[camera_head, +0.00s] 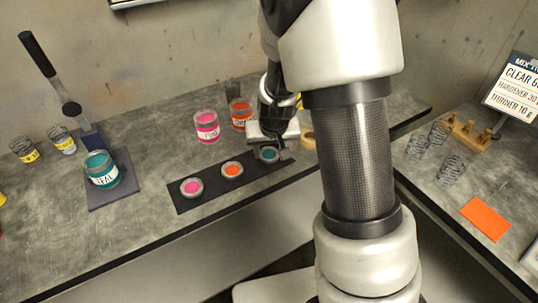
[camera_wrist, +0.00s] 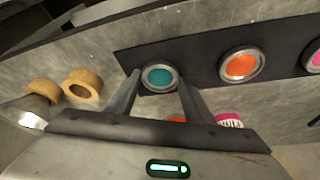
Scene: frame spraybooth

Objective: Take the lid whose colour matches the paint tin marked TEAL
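The teal tin (camera_head: 101,162), with a white TEAL label, stands on a dark square mat at the left. The teal lid (camera_head: 269,154) lies at the right end of a dark strip, in line with an orange lid (camera_head: 232,170) and a pink lid (camera_head: 192,187). My gripper (camera_head: 277,150) is low over the strip at the teal lid. In the wrist view the two fingers (camera_wrist: 160,80) are spread, one on each side of the teal lid (camera_wrist: 159,76). Whether the tips touch its rim I cannot tell.
A pink tin (camera_head: 207,126) and an orange tin (camera_head: 240,114) stand behind the strip. Two tape rolls (camera_wrist: 82,84) lie near my gripper. A lever tool (camera_head: 60,95) stands at the left. An orange card (camera_head: 486,218) lies on the right bench.

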